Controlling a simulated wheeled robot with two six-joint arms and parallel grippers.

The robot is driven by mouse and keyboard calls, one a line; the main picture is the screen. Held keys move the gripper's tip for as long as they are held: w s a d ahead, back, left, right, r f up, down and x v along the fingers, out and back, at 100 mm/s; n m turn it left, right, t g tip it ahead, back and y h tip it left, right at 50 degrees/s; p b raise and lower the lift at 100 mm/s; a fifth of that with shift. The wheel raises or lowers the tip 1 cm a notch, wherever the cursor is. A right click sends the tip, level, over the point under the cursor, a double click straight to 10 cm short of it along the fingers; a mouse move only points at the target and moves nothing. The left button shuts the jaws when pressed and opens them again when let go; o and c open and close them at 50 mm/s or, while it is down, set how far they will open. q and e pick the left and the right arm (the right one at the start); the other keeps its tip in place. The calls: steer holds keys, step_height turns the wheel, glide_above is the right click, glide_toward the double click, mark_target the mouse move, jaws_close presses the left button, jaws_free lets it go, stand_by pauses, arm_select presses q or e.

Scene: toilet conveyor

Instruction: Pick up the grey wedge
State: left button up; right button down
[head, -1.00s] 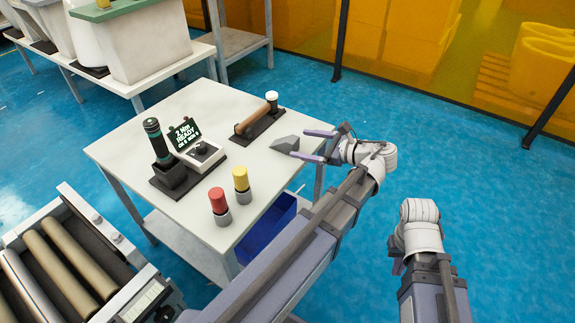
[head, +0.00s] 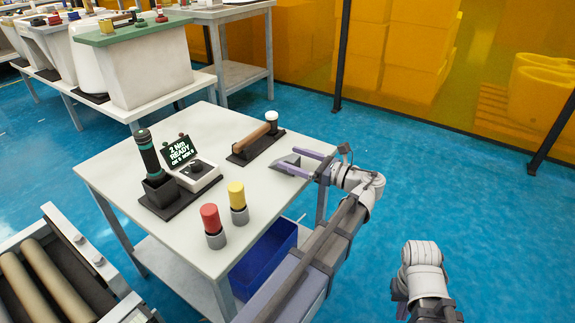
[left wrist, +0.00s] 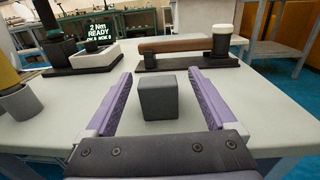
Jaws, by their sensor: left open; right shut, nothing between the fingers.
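The grey wedge (head: 287,160) lies on the white table near its right edge. In the left wrist view the wedge (left wrist: 157,97) stands as a dark grey block between the two purple fingers, with a gap on each side. My left gripper (head: 300,161) is open, its fingers reaching in from the right on either side of the wedge at table height; it also shows in the left wrist view (left wrist: 157,100). My right gripper (head: 398,296) is low at the right, away from the table, partly hidden by its own wrist.
A blue bin (head: 262,255) sits below. A roller conveyor (head: 60,275) is at left.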

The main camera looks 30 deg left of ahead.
mark_target(287, 157)
arm_select(q)
steer(key=shift+a, duration=2.65)
jaws_close()
